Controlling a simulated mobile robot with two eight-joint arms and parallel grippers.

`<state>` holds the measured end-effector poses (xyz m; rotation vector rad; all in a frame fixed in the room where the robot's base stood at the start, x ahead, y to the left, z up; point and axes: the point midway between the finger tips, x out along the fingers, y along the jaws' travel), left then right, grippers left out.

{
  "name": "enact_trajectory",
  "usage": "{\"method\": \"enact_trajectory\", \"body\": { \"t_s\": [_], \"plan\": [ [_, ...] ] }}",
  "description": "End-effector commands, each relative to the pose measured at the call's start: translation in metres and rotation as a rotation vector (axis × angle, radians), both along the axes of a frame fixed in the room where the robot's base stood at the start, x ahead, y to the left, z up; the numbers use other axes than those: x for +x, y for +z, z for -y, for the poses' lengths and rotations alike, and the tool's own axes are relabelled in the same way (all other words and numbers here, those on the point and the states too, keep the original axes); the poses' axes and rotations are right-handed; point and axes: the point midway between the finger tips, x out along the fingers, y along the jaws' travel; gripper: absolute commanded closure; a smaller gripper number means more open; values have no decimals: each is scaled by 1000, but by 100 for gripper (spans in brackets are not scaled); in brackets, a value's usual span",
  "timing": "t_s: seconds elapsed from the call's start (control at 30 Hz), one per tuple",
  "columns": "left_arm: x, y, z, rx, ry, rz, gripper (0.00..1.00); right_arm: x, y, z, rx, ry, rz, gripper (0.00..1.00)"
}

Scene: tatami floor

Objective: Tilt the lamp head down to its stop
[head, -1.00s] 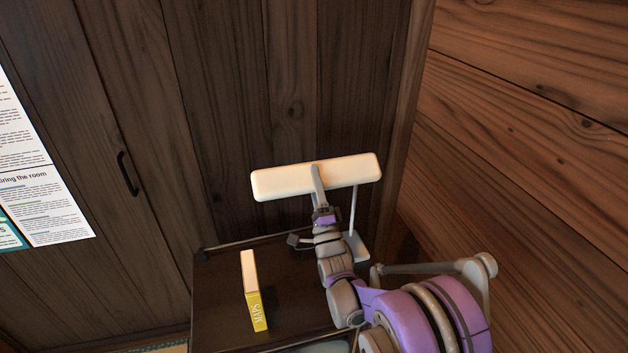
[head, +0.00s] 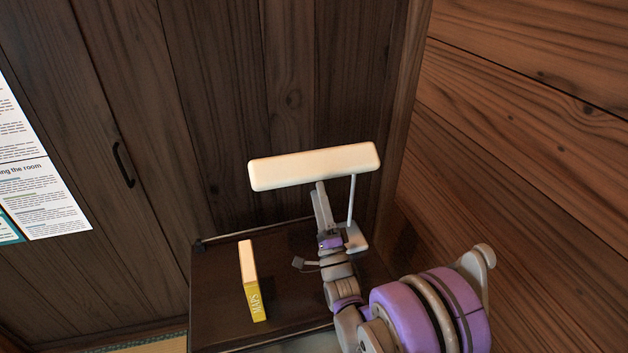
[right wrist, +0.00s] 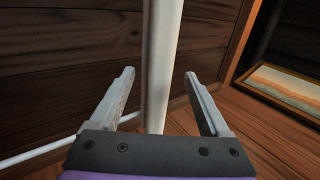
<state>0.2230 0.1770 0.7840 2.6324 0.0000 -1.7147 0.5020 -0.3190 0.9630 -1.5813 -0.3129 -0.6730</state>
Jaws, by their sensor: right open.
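The lamp has a long cream head (head: 310,166), nearly level in the head view, a thin white pole (head: 351,203) and a pale base (head: 356,238) on a dark cabinet top. My right gripper (head: 319,187) is open, its fingertips just below the head's lower edge, left of the pole. In the right wrist view, a white bar, seemingly the lamp head (right wrist: 160,45), runs between the two spread fingers in the picture, with gaps on both sides. A thin rod, seemingly the pole (right wrist: 35,154), crosses at lower left. Contact is not visible. My left gripper is out of view.
A yellow book marked MAPS (head: 251,283) stands on the dark cabinet (head: 218,285), left of my right arm. Dark wooden panels are behind the lamp, and a plank wall (head: 530,150) is at the right. A poster (head: 35,180) hangs at the left.

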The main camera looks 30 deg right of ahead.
Motion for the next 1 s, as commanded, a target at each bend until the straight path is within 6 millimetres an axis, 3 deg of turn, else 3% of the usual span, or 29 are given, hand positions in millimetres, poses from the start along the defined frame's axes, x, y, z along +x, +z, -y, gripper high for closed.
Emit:
{"method": "enact_trajectory", "body": {
  "t_s": [0.1, 0.3, 0.83, 1.0],
  "plan": [
    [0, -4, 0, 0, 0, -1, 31, -15, -12, -4, 0, 0, 0, 20],
    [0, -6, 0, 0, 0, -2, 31, -26, -20, -6, 0, 0, 0, 20],
    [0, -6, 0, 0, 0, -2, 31, -26, -20, -7, -1, -1, -2, 20],
    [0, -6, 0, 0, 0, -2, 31, -18, -22, -16, -57, -40, -137, 20]
  ]
}}
